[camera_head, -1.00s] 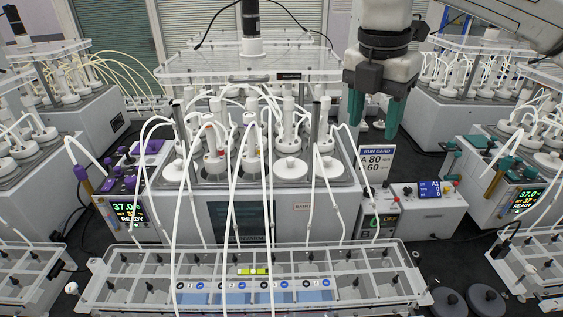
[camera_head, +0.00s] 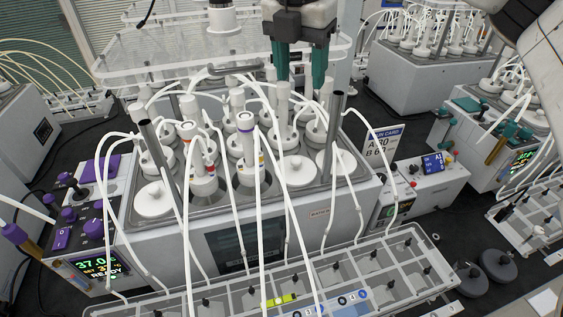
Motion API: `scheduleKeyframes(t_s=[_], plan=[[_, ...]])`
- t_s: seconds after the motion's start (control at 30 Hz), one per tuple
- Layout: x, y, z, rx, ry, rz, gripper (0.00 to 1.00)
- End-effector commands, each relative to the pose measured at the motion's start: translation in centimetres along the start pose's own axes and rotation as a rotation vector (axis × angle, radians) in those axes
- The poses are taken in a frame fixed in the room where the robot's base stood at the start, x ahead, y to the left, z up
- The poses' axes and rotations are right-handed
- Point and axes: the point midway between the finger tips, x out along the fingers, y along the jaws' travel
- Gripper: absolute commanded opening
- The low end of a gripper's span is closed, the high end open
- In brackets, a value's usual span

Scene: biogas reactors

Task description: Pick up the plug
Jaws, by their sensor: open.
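I cannot tell for sure which thing is the plug. White round lids with knobs sit on the bath, one at the front left (camera_head: 154,203) and one at the front middle (camera_head: 295,172). Two dark grey knobbed discs (camera_head: 497,264) lie on the bench at lower right.
White tubes run from the bottle tops down to the clear rack (camera_head: 402,290) in front. A metal post (camera_head: 337,110) stands near the gripper. A run card (camera_head: 383,143) and a white control box (camera_head: 437,177) stand to the right.

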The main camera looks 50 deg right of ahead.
Motion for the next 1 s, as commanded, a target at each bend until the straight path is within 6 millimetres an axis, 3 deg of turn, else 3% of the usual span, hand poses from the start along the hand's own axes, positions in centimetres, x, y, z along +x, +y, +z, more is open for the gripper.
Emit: scheduleKeyframes(t_s=[0.53, 1.0], plan=[[3.4, 0.0, -0.5, 0.0, 0.0, 0.0, 0.57], [9.8, 0.0, -1.5, 0.0, 0.0, 0.0, 0.57]])
